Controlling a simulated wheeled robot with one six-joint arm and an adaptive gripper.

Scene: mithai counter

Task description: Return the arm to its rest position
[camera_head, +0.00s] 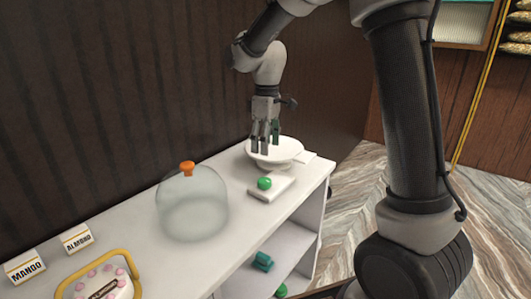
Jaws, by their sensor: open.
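My arm reaches in from the top of the head view, and its gripper (264,148) points down at the far right end of the white counter (130,205). The jaws are open. The fingertips are over or just inside a white round dish (289,150); I cannot tell whether they touch it. The dish looks to stand on or behind a white scale-like block. A green ball (264,183) sits on the front of that block, apart from the fingers. A little green shows between the fingers; I cannot tell what it is.
A clear dome (192,210) with an orange knob (187,168) stands left of the gripper. MANGO (25,267) and ALMOND (77,239) signs and a gold-handled tray (133,265) are nearer. A dark wall (110,110) runs behind. Green items (263,261) lie on the lower shelf.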

